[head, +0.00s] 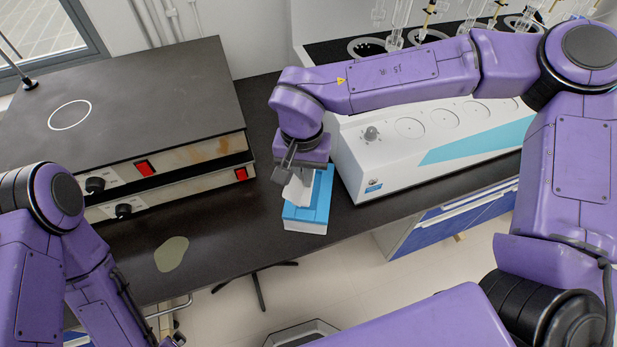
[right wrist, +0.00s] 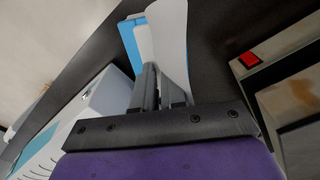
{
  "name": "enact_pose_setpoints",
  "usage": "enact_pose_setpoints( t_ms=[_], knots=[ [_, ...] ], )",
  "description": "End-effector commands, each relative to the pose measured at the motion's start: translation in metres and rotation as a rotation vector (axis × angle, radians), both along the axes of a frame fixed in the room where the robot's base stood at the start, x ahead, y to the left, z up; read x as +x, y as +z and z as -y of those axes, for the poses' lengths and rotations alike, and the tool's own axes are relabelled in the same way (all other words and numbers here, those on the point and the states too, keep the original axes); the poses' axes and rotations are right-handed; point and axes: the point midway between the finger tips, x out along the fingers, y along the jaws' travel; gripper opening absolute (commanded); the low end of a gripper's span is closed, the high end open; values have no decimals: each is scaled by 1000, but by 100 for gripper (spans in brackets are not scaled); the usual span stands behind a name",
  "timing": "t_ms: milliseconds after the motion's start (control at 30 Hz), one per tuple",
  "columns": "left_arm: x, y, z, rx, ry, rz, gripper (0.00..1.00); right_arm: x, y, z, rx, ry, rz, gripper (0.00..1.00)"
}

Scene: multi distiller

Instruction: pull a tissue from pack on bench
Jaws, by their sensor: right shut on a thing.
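The tissue pack (head: 318,212) is a blue and white box lying on the dark bench (head: 222,236), left of the white distiller unit. My right gripper (head: 300,178) points down over the pack and is shut on a white tissue (head: 296,191). In the right wrist view the tissue (right wrist: 172,42) rises from between the two fingers of the right gripper (right wrist: 158,85), with the blue pack (right wrist: 129,42) behind it. I cannot tell whether the tissue's lower end is still inside the pack. Part of my left arm shows at lower left, but its gripper is out of view.
A white distiller unit (head: 390,158) with a turquoise stripe stands right of the pack. Two stacked hotplates (head: 150,95) with red switches stand to the left. A pale greenish stain (head: 171,254) lies on the bench near its front edge. Bare bench lies between stain and pack.

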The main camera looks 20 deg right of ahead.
Motion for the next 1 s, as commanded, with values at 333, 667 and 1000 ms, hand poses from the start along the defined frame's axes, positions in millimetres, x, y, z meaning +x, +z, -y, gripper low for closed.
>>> enact_pose_setpoints(
  t_ms=[333, 667, 1000],
  knots=[
    [0, -22, 0, 0, 0, 0, 100, -70, 42, -49, 0, 3, 1, 0],
    [0, 1, 0, 0, 0, 0, 100, -81, 67, -57, 0, 0, -1, 0],
    [0, 34, 0, 0, 0, 0, 100, -80, 89, -57, 0, 0, -1, 0]
  ],
)
